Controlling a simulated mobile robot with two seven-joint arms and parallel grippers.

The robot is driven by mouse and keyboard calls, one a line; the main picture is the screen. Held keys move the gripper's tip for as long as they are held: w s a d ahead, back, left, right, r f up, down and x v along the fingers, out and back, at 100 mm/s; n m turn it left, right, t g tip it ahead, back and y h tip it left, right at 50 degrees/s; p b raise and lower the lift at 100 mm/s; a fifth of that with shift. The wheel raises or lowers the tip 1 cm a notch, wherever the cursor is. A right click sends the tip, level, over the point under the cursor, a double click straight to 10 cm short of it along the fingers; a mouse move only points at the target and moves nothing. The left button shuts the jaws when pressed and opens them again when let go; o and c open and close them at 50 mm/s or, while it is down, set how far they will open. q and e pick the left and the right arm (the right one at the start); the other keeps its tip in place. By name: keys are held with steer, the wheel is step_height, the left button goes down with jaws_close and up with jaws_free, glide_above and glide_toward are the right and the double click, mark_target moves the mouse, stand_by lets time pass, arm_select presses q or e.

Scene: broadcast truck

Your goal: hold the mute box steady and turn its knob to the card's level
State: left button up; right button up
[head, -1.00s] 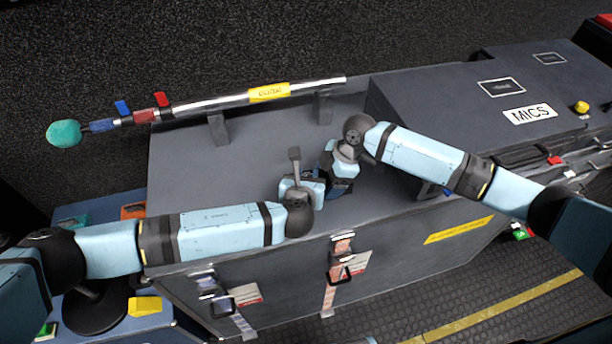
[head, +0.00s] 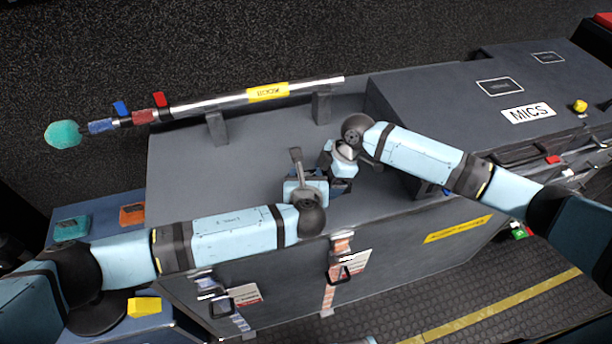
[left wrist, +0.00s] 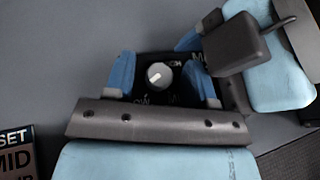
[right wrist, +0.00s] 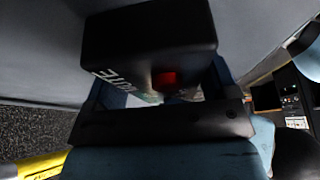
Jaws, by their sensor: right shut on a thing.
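The mute box (left wrist: 185,97) is black and stands on the grey case top in the left wrist view. Its round grey knob (left wrist: 159,75) has a white pointer mark. Labels around it are partly hidden; I cannot tell the setting. My left gripper (left wrist: 163,82) is open above the box, one blue finger on each side of the knob, apart from it. My right gripper (right wrist: 160,95) is shut on the box, whose MUTE lettering and red spot show in the right wrist view. The card (left wrist: 16,152) reads "SET MID" at lower left. In the head view the arms mostly hide the box.
A boom pole (head: 235,98) with a teal tip rests on stands along the case's back edge. A raised MICS case (head: 480,115) stands to the right. A blue side table (head: 105,205) with coloured pieces is at left. The case top (head: 190,170) is clear at left.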

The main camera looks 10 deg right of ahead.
arm_select(q)
steer(key=shift+s, duration=0.1)
steer(key=v, duration=1.2)
steer(key=w+a+m+g+h, duration=0.2)
steer(key=w+a+m+h, duration=0.1)
steer(key=a+m+h, duration=0.15)
steer(key=shift+h, duration=0.25)
steer(key=x, duration=1.1)
steer(key=shift+d+f, duration=0.35)
